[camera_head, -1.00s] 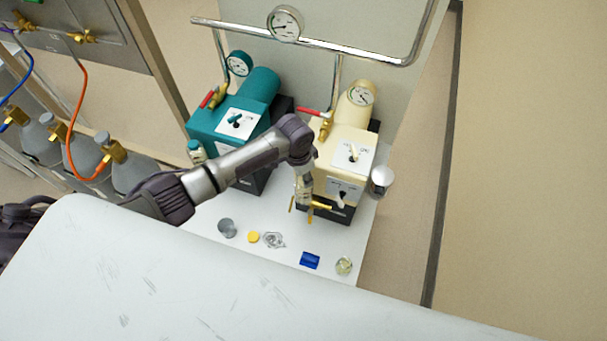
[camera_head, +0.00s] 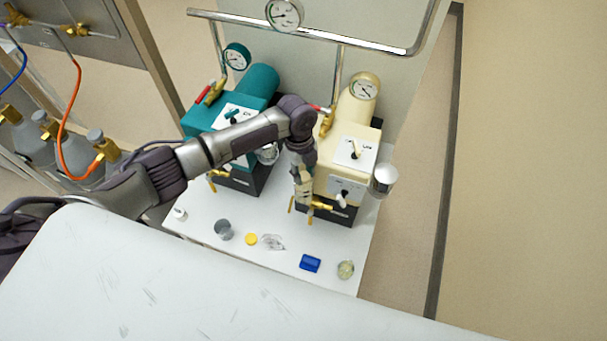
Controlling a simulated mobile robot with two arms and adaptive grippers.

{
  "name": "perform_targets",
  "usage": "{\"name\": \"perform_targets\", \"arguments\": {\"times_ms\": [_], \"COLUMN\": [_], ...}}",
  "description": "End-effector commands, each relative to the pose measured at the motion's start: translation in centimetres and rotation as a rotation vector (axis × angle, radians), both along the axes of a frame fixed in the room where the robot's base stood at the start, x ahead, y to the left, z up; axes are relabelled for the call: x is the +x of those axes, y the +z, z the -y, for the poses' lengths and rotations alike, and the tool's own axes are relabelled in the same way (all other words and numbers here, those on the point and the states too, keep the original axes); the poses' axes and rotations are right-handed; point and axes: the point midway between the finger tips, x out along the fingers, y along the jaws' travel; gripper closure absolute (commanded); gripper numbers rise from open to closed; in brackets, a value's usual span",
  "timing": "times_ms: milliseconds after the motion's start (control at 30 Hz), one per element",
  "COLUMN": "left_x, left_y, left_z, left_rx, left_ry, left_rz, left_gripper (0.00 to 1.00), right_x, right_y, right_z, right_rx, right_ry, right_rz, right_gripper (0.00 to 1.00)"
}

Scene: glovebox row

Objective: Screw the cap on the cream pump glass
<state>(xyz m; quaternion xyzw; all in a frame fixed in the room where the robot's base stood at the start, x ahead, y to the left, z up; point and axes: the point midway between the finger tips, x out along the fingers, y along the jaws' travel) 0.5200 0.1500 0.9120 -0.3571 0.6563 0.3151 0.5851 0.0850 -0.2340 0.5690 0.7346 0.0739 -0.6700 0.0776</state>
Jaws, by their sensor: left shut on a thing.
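The cream pump (camera_head: 361,133) stands on the white shelf (camera_head: 205,206), with a dial, a labelled front, and a brass fitting (camera_head: 321,206) low at its front. My left gripper (camera_head: 300,208) points down close to the left front of this pump, beside the brass fitting. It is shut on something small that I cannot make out. The pump's glass and the cap are not clear at this size; the gripper covers part of the pump's lower front. My right gripper is out of view.
The teal pump (camera_head: 258,88) stands behind my left arm. Along the shelf front lie a grey cup (camera_head: 223,230), yellow disc (camera_head: 251,239), clear piece (camera_head: 273,242), blue block (camera_head: 310,263) and pale round piece (camera_head: 346,269).

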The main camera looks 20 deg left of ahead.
Motion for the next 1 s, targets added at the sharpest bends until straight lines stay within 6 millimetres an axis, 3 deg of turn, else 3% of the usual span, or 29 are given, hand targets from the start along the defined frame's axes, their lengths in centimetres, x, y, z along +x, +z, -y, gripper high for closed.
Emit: {"name": "perform_targets", "arguments": {"times_ms": [133,333,367,533,1000], "left_x": [-0.07,-0.15,-0.15,-0.12,0.14], "left_y": [-0.20,-0.04,-0.04,-0.02,0.14], "left_z": [0.09,0.09,0.09,0.08,0.12], "left_rx": [-0.001,-0.001,-0.001,0.000,-0.002], "left_ry": [-0.165,-0.190,-0.189,-0.188,-0.185], "left_rz": [-0.003,-0.004,-0.004,-0.004,0.004], "left_gripper": [1.00,1.00,0.65,0.37,0.37], "right_x": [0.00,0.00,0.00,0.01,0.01], "right_y": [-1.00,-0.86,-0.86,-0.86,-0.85], "right_z": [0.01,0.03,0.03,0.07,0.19], "right_rx": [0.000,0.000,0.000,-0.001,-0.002], "right_ry": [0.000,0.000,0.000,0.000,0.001], "right_rz": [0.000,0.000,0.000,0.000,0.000], "right_gripper": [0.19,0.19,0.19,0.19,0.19]}}
